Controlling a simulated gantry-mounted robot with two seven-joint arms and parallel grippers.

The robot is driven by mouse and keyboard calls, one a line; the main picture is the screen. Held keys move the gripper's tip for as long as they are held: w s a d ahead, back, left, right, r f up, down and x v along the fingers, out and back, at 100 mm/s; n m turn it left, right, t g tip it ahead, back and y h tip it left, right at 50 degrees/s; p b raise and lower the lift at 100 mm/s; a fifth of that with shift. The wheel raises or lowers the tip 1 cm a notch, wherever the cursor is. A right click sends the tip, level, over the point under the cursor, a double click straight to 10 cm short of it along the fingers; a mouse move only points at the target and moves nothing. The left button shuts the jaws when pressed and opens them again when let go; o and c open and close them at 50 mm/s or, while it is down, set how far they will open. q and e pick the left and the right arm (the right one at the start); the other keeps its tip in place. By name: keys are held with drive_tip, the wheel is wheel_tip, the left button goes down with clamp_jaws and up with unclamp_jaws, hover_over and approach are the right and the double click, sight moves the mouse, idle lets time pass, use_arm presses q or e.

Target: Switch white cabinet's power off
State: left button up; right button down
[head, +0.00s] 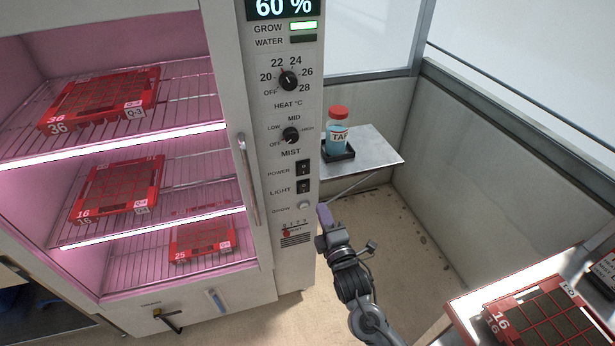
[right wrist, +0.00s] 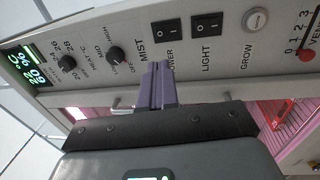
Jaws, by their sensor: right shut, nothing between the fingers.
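The white cabinet (head: 222,60) stands at the left, with a control panel down its right side. Its black POWER rocker switch (head: 303,167) sits below the MIST knob and above the LIGHT switch (head: 303,187). In the right wrist view the POWER switch (right wrist: 167,32) shows I and O marks; I cannot tell which side is pressed. My right gripper (head: 324,212) has purple fingers, shut and empty, in front of the panel's lower right edge. In the right wrist view its fingertips (right wrist: 158,68) overlap the POWER label, just below the switch. My left gripper is out of view.
A GROW button (head: 303,205) and a red VENT slider (head: 286,233) lie lower on the panel. The cabinet holds red trays on lit wire shelves. A blue bottle (head: 338,135) with a red cap stands on a small side shelf (head: 385,155). Another red tray (head: 490,300) is at lower right.

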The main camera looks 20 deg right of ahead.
sight(305, 166)
drive_tip(key=shift+w, duration=0.1)
drive_tip(key=w+b, duration=0.1)
drive_tip(key=w, duration=0.3)
drive_tip(key=w+r+b, duration=0.1)
drive_tip(key=w, duration=0.4)
drive_tip(key=w+b, duration=0.2)
drive_tip(key=w, duration=0.2)
drive_tip(key=shift+w+d+r, duration=0.3)
drive_tip(key=shift+w+r, duration=0.05)
